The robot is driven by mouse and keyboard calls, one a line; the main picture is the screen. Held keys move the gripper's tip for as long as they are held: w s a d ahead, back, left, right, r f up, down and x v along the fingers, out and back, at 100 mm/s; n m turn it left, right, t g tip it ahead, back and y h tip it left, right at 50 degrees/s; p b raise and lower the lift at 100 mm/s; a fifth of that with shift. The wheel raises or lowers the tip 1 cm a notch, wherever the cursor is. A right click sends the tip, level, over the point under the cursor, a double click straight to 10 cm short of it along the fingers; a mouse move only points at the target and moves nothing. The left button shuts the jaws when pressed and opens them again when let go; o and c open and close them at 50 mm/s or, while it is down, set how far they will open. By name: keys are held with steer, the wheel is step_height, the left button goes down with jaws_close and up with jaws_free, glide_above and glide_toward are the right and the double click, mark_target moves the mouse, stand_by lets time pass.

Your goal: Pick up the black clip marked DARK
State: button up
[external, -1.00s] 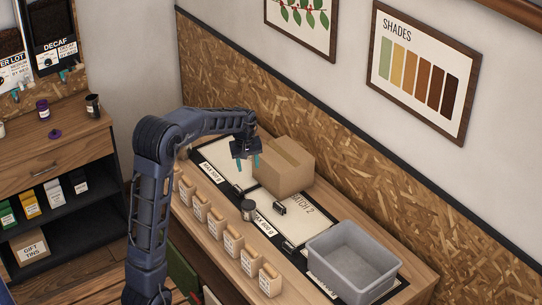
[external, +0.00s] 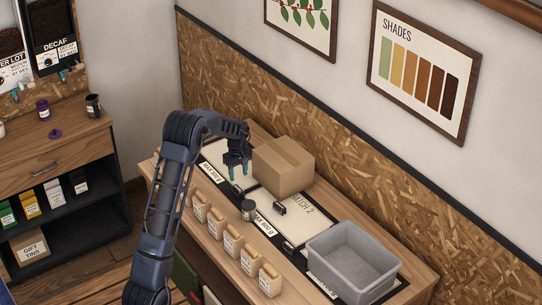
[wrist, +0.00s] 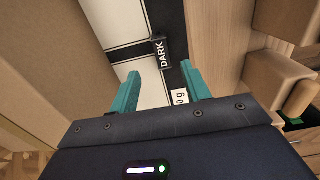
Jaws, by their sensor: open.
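The black clip marked DARK (wrist: 161,53) lies on the black border between white panels, ahead of my fingertips in the wrist view. Its white lettering faces the camera. In the external view a small dark piece (external: 238,188) just below my fingers appears to be this clip; its lettering cannot be read there. My gripper (external: 239,171) is open and empty above the board, left of the cardboard box. In the wrist view its two teal fingers (wrist: 160,88) stand apart, with the clip beyond the gap, not touched.
A cardboard box (external: 284,166) stands close beside my gripper. Another black clip (external: 281,208) lies on the BATCH 2 panel (external: 306,222). Several labelled wooden blocks (external: 233,243) line the front. A grey bin (external: 352,262) stands right.

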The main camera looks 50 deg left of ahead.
mark_target(238, 188)
steer(key=shift+s+a+f, duration=0.1)
steer(key=shift+a+f, duration=0.05)
steer(key=shift+f, duration=1.8)
steer(key=shift+s+a+f, duration=0.1)
steer(key=shift+f, duration=1.85)
jaws_close()
steer(key=shift+r, duration=0.15)
